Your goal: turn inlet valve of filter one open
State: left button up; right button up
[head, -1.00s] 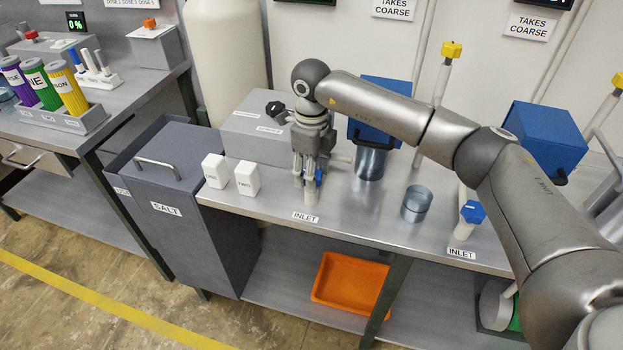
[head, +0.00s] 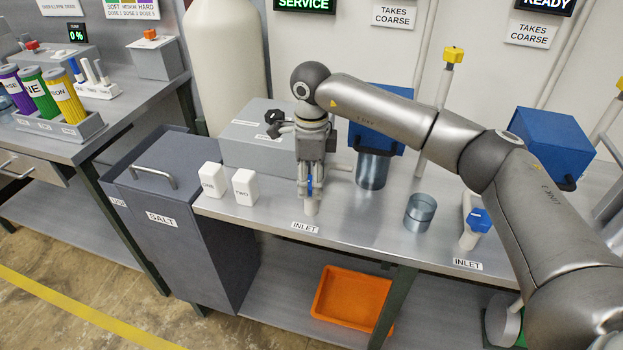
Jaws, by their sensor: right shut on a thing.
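The left inlet valve (head: 310,206) stands on the steel bench behind an INLET label (head: 305,228). It is a short white pipe with a blue handle (head: 309,187), partly covered by my fingers. My right gripper (head: 310,181) points down from above and is shut on the blue handle. Behind it is a blue filter housing (head: 376,132) with a metal cup (head: 373,169) under it. A second inlet valve (head: 478,220) with a blue handle stands further right, untouched. My left gripper is not in view.
White blocks marked ONE (head: 211,180) and TWO (head: 245,187) stand left of the gripper. A metal cup (head: 420,213) stands between the two inlets. A grey box (head: 250,150) is behind, and a SALT bin (head: 160,190) is at the bench's left end.

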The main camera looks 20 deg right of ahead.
aim_at(311, 182)
jog(key=o, duration=1)
notch_tip(311, 182, up, 12)
jog(key=shift+r, duration=0.1)
dwell(0.4)
